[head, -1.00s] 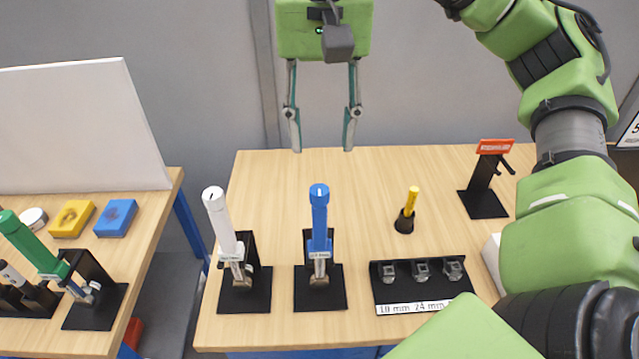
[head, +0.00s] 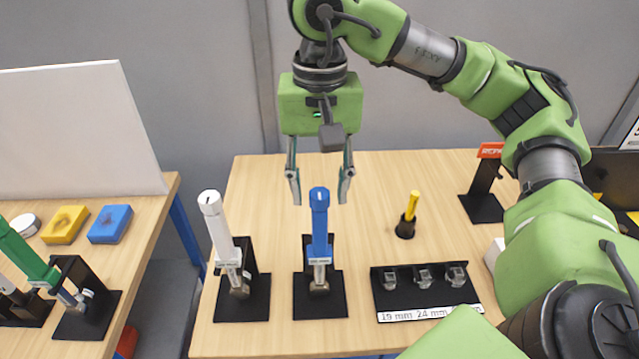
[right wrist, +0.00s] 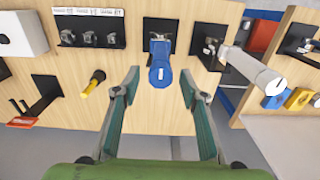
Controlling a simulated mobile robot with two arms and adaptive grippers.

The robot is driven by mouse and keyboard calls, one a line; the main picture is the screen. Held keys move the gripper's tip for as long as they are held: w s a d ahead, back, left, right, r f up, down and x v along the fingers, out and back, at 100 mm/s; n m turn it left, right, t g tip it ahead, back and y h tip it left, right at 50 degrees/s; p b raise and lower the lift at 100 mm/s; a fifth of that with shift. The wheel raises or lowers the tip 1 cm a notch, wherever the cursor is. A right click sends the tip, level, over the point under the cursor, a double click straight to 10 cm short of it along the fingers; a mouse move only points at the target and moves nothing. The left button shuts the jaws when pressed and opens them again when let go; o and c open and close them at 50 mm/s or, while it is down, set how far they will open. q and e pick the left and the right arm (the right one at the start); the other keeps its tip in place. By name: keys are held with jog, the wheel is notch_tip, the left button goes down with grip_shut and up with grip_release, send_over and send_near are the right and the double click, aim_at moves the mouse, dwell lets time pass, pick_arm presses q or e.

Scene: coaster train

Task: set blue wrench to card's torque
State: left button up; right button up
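The blue wrench (head: 319,225) stands upright in a black holder (head: 333,298) on the wooden table. In the right wrist view the blue wrench (right wrist: 160,68) is seen from above, its handle end toward the camera. My right gripper (head: 320,202) is open and empty, with its fingertips spread on either side of the top of the blue handle. In the right wrist view its fingers (right wrist: 155,90) are apart, with the handle end between and slightly beyond them. I cannot tell any contact. No torque card is clearly readable. My left gripper is not in view.
A white wrench (head: 220,230) stands in its holder left of the blue one. A socket tray (head: 425,300), a yellow-handled tool (head: 411,207) and a red-topped stand (head: 484,200) are to the right. A green wrench (head: 28,255) is on the left table.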

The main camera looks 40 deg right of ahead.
jog(key=c, duration=1)
jog(key=shift+c, duration=0.5)
